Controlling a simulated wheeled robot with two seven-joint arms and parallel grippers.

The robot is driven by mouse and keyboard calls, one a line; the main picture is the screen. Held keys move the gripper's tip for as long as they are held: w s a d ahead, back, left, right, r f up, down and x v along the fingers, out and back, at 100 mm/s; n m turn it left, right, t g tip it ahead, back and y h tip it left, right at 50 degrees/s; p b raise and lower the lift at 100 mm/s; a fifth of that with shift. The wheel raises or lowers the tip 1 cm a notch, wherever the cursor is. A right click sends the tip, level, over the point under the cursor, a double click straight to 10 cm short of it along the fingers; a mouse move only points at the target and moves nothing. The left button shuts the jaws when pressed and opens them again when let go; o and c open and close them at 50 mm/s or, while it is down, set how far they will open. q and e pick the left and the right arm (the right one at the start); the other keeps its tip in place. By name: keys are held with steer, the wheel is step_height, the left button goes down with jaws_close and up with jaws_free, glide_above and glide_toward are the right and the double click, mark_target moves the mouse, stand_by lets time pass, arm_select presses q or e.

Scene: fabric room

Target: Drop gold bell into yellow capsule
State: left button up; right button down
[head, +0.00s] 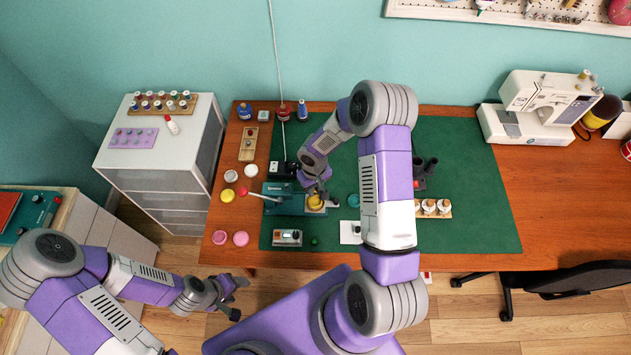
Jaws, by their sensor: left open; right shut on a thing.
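A yellow capsule half (316,202) sits on a small wooden block at the right end of the teal press-like device (284,206). A second yellow round piece (227,196) lies on the wooden table to the left. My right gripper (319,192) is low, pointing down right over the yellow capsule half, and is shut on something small. The fingers hide that thing; I take it for the gold bell, which I see nowhere else. My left gripper (234,297) is open and empty, in front of the table, over the floor.
White (231,176) and pink (241,238) round pieces lie at the table's left. A white card (350,233), a small device (287,238) and a wooden rack (434,208) of jars stand on the green mat (470,180). The mat's right part is clear.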

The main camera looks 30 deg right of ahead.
steer(key=b, duration=0.3)
glide_above(315, 203)
steer(key=shift+w+f, duration=0.1)
steer(key=shift+f, duration=2.65)
steer(key=shift+b, duration=0.45)
steer(key=c, duration=0.9)
jaws_free()
steer(key=shift+c, duration=0.2)
steer(key=shift+r, duration=0.1)
step_height(315, 203, up, 7)
steer(key=shift+r+p, duration=0.2)
steer(key=shift+p, duration=0.15)
